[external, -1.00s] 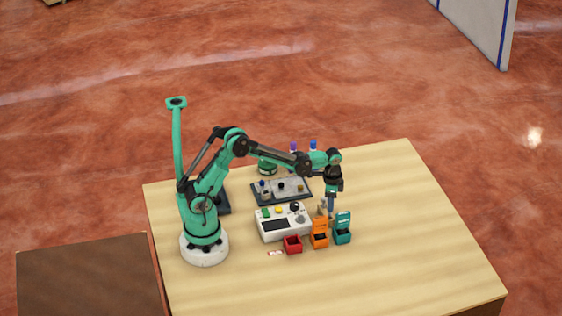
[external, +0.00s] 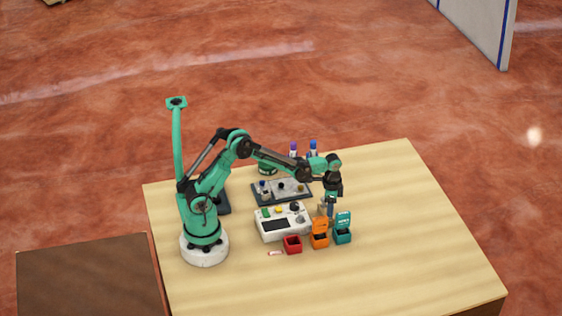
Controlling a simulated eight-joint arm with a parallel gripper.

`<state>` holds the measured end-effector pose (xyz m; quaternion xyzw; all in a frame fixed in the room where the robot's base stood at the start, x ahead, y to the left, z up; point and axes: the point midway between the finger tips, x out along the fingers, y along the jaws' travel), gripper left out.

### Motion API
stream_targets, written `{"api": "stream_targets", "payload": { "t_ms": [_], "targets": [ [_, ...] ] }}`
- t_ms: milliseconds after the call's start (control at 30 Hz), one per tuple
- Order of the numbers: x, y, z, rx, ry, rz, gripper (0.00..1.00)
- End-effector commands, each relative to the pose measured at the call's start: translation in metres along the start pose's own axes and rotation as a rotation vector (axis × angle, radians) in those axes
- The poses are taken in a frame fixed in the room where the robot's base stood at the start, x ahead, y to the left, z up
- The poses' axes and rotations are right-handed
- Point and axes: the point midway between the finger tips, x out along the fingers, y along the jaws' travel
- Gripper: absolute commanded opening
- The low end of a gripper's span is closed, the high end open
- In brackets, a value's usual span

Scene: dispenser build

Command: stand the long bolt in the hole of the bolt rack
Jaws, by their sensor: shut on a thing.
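My gripper (external: 330,212) points straight down at the right side of the group of things on the table. It is shut on a slim piece, which I take to be the long bolt; the bolt is too small and too covered by the fingers to make out its shape. A small tan block (external: 322,207) stands right beside the fingertips, partly hidden by them. It may be the bolt rack, but I cannot see a hole in it. I cannot tell whether the held piece touches the block.
A white control box (external: 283,223) stands just left of the gripper. Red (external: 293,245), orange (external: 320,240) and teal (external: 343,236) bins stand in front. The table's right side is clear.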

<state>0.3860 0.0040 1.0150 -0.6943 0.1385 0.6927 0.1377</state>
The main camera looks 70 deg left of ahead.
Motion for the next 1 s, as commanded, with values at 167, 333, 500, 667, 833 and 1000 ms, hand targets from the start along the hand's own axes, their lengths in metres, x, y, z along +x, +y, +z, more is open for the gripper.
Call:
{"api": "stream_targets", "payload": {
  "t_ms": [167,333,500,667,833,1000],
  "targets": [
    [0.004,0.000,0.000,0.000,0.000,0.000,0.00],
    [0.007,0.000,0.000,0.000,0.000,0.000,0.00],
    [0.011,0.000,0.000,0.000,0.000,0.000,0.00],
    [0.013,0.000,0.000,0.000,0.000,0.000,0.00],
    [0.013,0.000,0.000,0.000,0.000,0.000,0.65],
    [0.013,0.000,0.000,0.000,0.000,0.000,0.65]
  ]
}}
